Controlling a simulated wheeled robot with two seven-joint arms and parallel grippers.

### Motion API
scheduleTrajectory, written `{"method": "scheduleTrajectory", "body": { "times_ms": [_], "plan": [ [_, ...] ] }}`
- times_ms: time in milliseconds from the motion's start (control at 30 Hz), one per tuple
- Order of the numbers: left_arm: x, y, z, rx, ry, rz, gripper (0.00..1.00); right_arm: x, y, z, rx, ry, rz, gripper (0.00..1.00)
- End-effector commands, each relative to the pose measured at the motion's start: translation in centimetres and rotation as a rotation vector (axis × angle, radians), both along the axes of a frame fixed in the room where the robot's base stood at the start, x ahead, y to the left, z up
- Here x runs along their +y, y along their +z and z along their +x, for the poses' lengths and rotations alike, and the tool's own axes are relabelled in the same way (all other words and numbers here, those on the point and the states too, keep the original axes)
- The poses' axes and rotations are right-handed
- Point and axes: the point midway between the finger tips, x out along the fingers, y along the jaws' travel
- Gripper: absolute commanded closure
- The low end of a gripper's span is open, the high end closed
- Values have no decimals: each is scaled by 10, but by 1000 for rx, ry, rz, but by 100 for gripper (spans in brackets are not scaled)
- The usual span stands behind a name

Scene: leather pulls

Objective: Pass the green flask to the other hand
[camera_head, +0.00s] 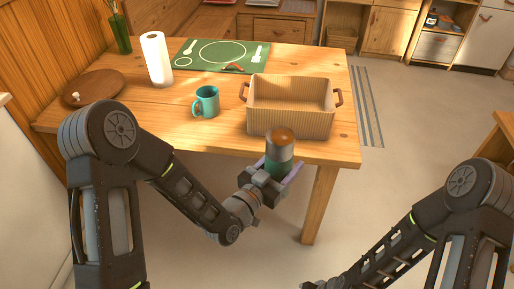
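The green flask (279,151) has a brown rounded top, a grey middle and a green lower part. It is held roughly upright in front of the near edge of the table, by the basket's near side. My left gripper (276,173) is shut around its green lower part, with a finger on each side. The flask's bottom is hidden by the gripper. My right arm comes in at the lower right and its wrist reaches the bottom edge of the picture. The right gripper's fingers are out of the picture, well apart from the flask.
The wooden table (215,140) bears a ribbed basket (290,120) with brown handles, a teal mug (206,102), a paper roll (156,60), a round wooden board (93,88) and a green placemat (190,53). A green vase (120,36) stands at the back left. Open floor (400,150) lies right of the table.

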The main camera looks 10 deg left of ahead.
Motion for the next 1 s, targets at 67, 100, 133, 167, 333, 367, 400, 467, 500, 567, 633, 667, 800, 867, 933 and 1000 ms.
{"method": "scheduleTrajectory", "body": {
  "times_ms": [67, 100, 133, 167, 333, 367, 400, 467, 500, 567, 633, 667, 800, 867, 933, 1000],
  "plan": [
    [-22, -1, -7, -4, -62, -2, 100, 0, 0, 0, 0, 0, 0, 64],
    [-32, -2, -10, -4, -88, -2, 100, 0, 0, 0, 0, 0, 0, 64],
    [-38, -3, -12, -4, -108, -2, 100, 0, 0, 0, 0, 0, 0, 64],
    [-44, -4, -15, -4, -125, -2, 100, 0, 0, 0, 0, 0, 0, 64],
    [-68, -6, -23, -3, -194, -2, 100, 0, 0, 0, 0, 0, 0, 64],
    [-70, -7, -24, -3, -201, -2, 100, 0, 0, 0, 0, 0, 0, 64],
    [-73, -7, -25, -4, -209, -1, 100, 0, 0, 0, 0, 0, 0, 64],
    [-75, -7, -26, -4, -216, -1, 100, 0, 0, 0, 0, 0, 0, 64],
    [-76, -7, -26, -4, -218, -1, 100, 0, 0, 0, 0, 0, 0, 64],
    [-76, -7, -26, -4, -219, -1, 100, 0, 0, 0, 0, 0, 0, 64],
    [-76, -7, -26, -4, -219, -1, 100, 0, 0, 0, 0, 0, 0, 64],
    [-76, -7, -26, -4, -219, -1, 100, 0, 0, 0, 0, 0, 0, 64],
    [-76, -7, -26, -4, -218, -1, 100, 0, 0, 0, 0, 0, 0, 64],
    [-75, -6, -26, -4, -218, -1, 100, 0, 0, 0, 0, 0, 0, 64],
    [-74, -4, -26, -4, -217, -1, 100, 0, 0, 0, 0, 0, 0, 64],
    [-71, 0, -25, -5, -217, -2, 100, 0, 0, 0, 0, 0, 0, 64]
  ]
}}
